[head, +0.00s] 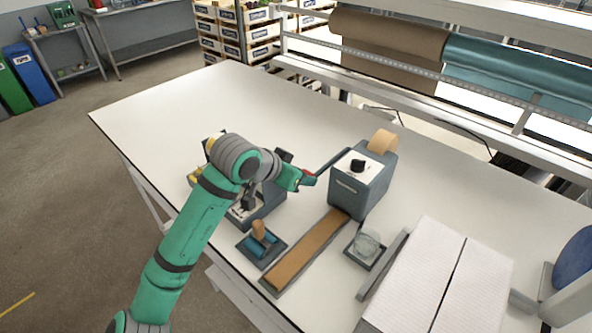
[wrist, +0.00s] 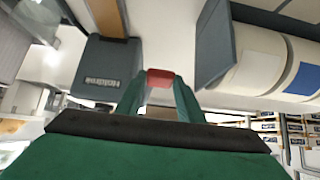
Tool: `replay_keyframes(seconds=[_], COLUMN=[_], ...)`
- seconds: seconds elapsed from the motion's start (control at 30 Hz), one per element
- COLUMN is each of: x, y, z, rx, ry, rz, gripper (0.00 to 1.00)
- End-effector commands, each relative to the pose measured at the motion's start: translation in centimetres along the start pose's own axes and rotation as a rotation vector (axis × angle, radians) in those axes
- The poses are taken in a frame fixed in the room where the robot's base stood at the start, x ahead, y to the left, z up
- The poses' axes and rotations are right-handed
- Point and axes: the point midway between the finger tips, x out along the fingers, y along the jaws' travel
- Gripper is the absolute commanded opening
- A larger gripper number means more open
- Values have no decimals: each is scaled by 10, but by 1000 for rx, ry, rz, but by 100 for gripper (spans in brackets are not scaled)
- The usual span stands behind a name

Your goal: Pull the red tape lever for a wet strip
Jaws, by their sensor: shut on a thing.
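The grey tape dispenser (head: 366,192) stands on the white table with a tan tape roll (head: 382,141) at its back and a black knob on its pale top panel. Its dark lever (head: 333,160) slopes out from the left side to a red handle (head: 308,179). My gripper (head: 304,178) is shut on that red handle. The wrist view shows the red handle (wrist: 160,77) between my two green fingertips. A brown paper strip (head: 307,250) lies in front of the dispenser. Whether it is wet cannot be told.
A dark device (head: 262,212) is partly hidden behind my arm. A small tray (head: 262,245) with a wooden-handled tool and a clear glass jar (head: 368,243) flank the strip. White ridged sheets (head: 440,275) lie at the right. The table's far left (head: 190,110) is clear.

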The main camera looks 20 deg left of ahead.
Motion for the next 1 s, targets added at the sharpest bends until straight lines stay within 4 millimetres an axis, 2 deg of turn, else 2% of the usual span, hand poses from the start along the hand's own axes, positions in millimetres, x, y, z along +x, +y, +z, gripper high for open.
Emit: replay_keyframes(seconds=[0.13,0.7,0.73,0.8,1.0], x=[6,9,9,9,8], y=[1,1,1,1,1], z=[7,10,10,10,8], rx=[-1,-1,-1,-1,1], ry=[-13,-16,-17,-15,-10], rz=[2,4,5,5,3], gripper=[0,0,36,53,53])
